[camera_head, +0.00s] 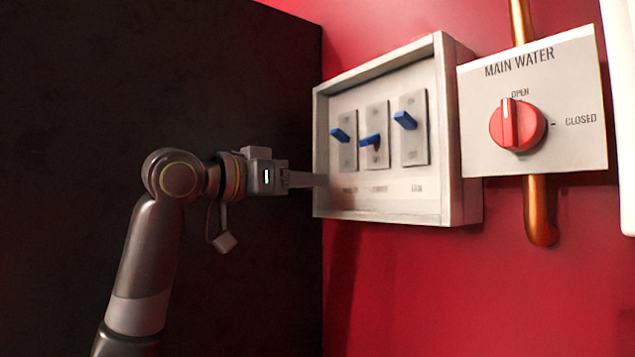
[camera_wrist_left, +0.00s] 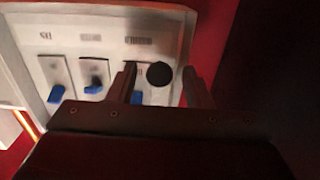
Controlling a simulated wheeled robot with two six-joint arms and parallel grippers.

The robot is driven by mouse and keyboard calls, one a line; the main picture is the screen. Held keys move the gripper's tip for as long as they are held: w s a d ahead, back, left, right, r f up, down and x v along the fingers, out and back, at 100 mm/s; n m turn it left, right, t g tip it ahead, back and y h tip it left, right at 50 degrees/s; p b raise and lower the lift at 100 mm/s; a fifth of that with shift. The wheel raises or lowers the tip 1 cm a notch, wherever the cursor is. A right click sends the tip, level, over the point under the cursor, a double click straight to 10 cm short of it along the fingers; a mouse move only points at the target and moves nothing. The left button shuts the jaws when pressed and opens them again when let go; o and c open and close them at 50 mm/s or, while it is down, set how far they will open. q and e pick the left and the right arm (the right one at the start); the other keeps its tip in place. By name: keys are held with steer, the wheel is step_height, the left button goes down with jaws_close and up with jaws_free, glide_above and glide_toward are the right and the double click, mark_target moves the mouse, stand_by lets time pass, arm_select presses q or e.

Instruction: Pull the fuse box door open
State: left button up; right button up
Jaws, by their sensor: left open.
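The fuse box (camera_head: 384,205) is a pale grey box on the red wall, with three blue switches (camera_head: 405,120) showing inside its frame. I cannot make out a separate door panel; the switches show plainly. My left gripper (camera_head: 315,180) is at the box's lower left edge in the head view. In the left wrist view the box (camera_wrist_left: 60,20) appears upside down. There my left gripper (camera_wrist_left: 158,84) is open, with a round black knob (camera_wrist_left: 159,74) between its fingers, apart from both. The knob is hidden in the head view. My right gripper is not in view.
A "MAIN WATER" panel (camera_head: 480,140) with a red knob (camera_head: 517,125) is right of the fuse box, over a copper pipe (camera_head: 538,210). A dark wall or panel (camera_head: 80,100) fills the left. The red wall below the box is clear.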

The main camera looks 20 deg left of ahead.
arm_select(q)
steer(key=shift+s+a+r, duration=0.15)
steer(key=shift+s+a, duration=0.25)
steer(key=shift+s, duration=0.1)
steer(key=shift+c, duration=0.3)
steer(key=shift+w+d, duration=0.1)
steer(key=shift+d, duration=0.05)
jaws_close()
steer(key=shift+d, duration=0.1)
